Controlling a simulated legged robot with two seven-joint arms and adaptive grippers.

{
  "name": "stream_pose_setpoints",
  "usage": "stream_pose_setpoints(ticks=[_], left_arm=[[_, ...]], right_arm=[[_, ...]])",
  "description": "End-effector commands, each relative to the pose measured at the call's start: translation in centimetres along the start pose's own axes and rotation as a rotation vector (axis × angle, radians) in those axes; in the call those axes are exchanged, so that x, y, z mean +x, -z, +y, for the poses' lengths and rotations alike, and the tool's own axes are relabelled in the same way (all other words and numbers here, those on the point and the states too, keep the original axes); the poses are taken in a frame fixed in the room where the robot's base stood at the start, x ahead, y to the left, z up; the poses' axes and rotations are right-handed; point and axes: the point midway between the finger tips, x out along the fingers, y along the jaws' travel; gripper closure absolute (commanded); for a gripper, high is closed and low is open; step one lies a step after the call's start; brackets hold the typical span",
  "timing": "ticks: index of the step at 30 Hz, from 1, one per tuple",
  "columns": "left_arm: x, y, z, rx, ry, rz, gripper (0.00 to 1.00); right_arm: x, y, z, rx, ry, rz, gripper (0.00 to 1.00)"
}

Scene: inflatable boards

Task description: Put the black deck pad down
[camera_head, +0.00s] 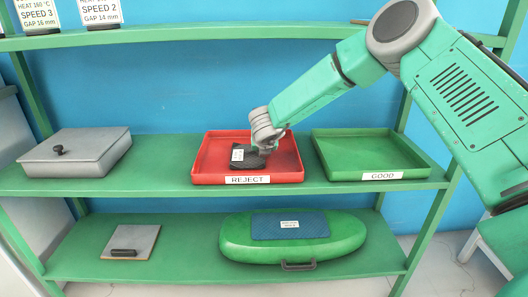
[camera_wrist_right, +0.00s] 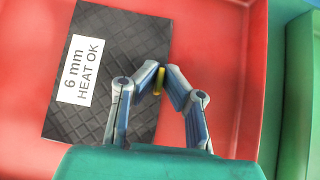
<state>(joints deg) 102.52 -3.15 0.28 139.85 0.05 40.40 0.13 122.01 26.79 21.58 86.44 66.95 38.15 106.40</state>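In the head view the gripper (camera_head: 263,150) is low inside the tray. I cannot tell whether the pad fully touches the tray floor. My left gripper is not in view.
An empty green GOOD tray (camera_head: 425,173) stands right of the red tray. A grey lidded box (camera_head: 80,152) is at the left of the shelf. Below are a green board (camera_head: 350,232) with a blue pad (camera_head: 290,232) and a grey plate (camera_head: 146,240). An upper shelf (camera_head: 170,36) runs above.

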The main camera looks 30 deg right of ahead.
Motion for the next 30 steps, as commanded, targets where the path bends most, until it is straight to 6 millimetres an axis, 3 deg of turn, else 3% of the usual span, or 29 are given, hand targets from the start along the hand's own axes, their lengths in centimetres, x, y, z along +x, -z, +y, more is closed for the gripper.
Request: stream_pose_setpoints(ticks=[7,9,30], left_arm=[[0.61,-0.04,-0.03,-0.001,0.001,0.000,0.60],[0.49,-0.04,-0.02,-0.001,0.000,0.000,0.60],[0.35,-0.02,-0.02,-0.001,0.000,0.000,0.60]], right_arm=[[0.90,0.45,-0.57,0.006,-0.005,0.003,1.00],[0.93,0.36,-0.71,0.007,-0.006,0.004,0.74],[0.72,0.39,-0.53,0.004,-0.003,0.005,0.74]])
